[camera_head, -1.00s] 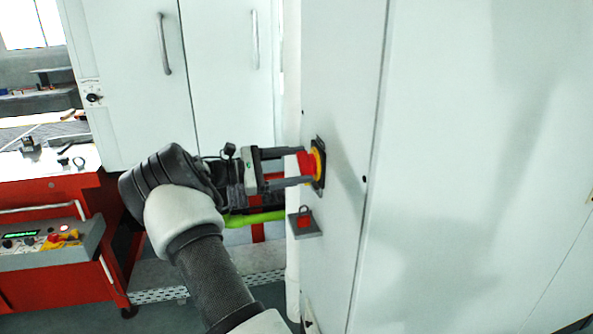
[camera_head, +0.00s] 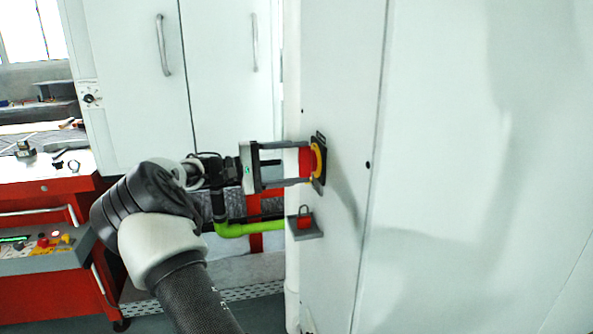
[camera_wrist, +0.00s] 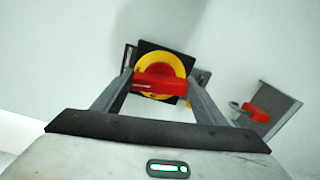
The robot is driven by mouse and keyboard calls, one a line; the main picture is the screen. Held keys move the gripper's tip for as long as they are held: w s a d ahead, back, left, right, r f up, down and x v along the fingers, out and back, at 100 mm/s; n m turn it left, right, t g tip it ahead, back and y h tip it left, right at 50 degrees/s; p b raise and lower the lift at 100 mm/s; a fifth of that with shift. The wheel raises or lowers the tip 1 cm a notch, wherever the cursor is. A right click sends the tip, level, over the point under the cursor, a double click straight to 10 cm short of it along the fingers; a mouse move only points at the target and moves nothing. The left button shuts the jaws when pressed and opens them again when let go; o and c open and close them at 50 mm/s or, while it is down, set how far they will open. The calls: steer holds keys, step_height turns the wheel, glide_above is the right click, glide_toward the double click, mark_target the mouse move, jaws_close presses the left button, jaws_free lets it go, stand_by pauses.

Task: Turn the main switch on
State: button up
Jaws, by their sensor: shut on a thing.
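The main switch is a red handle (camera_head: 306,162) on a yellow disc (camera_head: 318,160) with a black backing plate, fixed to the side of a white cabinet. My gripper (camera_head: 302,162) reaches it from the left, with one finger above the handle and one below. In the wrist view, the handle (camera_wrist: 160,85) lies crosswise between the fingertips of my gripper (camera_wrist: 159,82), which are shut on its two ends. The black plate (camera_wrist: 146,47) looks slightly tilted relative to the handle there. The switch's markings are not readable.
A small grey shelf (camera_head: 313,234) with a red padlock (camera_head: 304,221) juts out just below the switch; the padlock also shows in the wrist view (camera_wrist: 257,112). White cabinet doors (camera_head: 130,80) stand behind my arm. A red workbench (camera_head: 55,195) is at the left.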

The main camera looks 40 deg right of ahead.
steer(key=shift+f+m+b, duration=0.1)
steer(key=shift+m+b, duration=0.45)
steer(key=shift+m, duration=0.35)
steer(key=o, duration=1.1)
steer(key=shift+c, duration=0.2)
steer(key=p+v, duration=0.2)
steer(key=v, duration=1.5)
steer(key=shift+a, duration=0.2)
